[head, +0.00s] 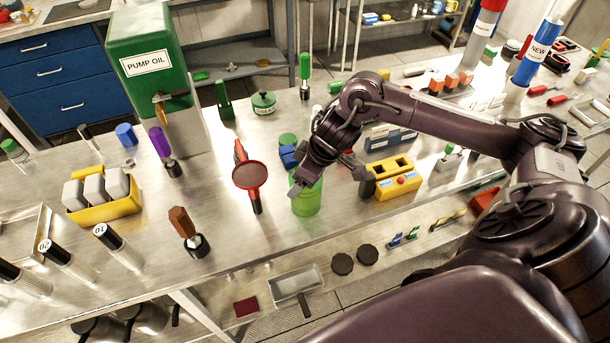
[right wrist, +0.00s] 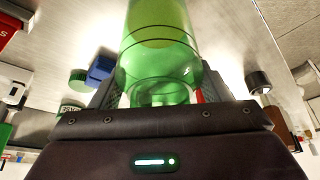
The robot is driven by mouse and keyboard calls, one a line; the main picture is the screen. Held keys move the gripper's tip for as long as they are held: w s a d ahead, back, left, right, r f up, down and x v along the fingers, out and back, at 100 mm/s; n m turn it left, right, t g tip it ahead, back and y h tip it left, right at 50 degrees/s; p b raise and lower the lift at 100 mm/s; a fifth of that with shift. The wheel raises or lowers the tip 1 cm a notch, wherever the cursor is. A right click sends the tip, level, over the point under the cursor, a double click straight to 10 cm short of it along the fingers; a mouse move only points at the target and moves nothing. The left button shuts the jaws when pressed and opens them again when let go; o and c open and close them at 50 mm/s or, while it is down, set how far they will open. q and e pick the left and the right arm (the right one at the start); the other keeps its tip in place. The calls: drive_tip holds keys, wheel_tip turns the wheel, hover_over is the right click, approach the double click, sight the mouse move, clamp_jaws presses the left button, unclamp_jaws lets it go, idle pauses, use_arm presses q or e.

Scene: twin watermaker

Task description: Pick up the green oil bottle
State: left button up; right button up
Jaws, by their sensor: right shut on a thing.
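The green oil bottle (head: 306,198) is a translucent green cylinder near the front edge of the metal bench in the head view. My right gripper (head: 318,180) is shut on it from above and behind, and the gripper and wrist hide its upper part. In the right wrist view the bottle (right wrist: 165,55) fills the space between the two fingers and its clear green wall shows. I cannot tell whether its base touches the bench. My left gripper is in neither view.
A red round-headed tool (head: 250,174) stands just left of the bottle, and a yellow box (head: 397,184) sits to its right. The bench's front edge is close.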

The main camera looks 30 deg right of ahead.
drive_tip(key=shift+r, duration=0.15)
wheel_tip(320, 180, up, 9)
drive_tip(key=shift+w+r, duration=0.1)
drive_tip(key=shift+w, duration=0.05)
wheel_tip(320, 180, up, 11)
drive_tip(key=p, duration=0.6)
drive_tip(key=shift+p, duration=0.3)
drive_tip(key=shift+f, duration=0.2)
